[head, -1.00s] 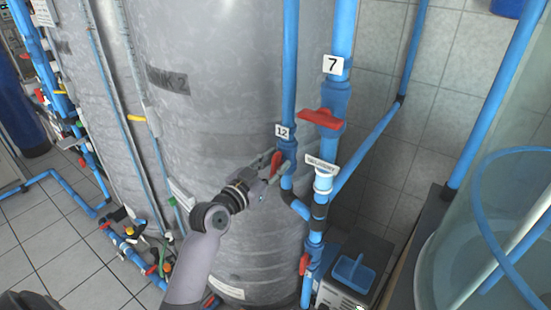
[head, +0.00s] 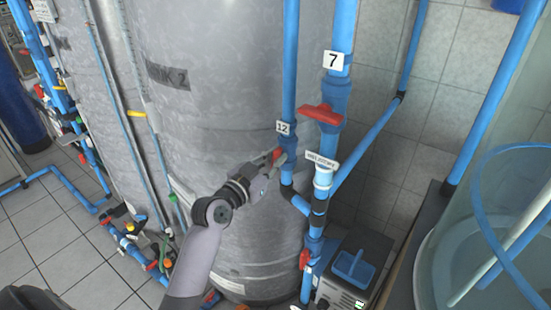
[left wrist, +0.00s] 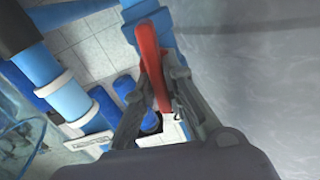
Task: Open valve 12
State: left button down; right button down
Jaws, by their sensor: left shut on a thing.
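Valve 12 is on a thin vertical blue pipe (head: 290,60) in front of the grey tank, marked by a white "12" label (head: 283,128). Its red handle (head: 277,155) is partly hidden by my gripper in the head view. My left gripper (head: 272,166) reaches it from the lower left and is shut on the handle. In the left wrist view, the long red handle (left wrist: 152,62) runs between the two grey fingers of my left gripper (left wrist: 160,82). My right gripper is not in view.
The grey tank (head: 215,90) stands close behind my left gripper. Valve 7, with a red handle (head: 321,115), is on a thicker pipe to the right. A white tag (head: 322,161) and a lower red-handled valve (head: 304,259) are nearby. A clear tank (head: 480,230) stands at right.

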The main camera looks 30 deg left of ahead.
pick_arm(q)
jog(key=shift+a+n+p, duration=0.1)
jog(key=shift+n+p, duration=0.25)
jog(key=shift+n, duration=0.65)
jog(key=c, duration=1.7)
grip_release()
jog(key=shift+o, duration=0.2)
jog(key=shift+s, duration=0.1)
jog(key=s+a, duration=0.1)
jog(key=s, duration=1)
jog(key=shift+s+a, duration=0.35)
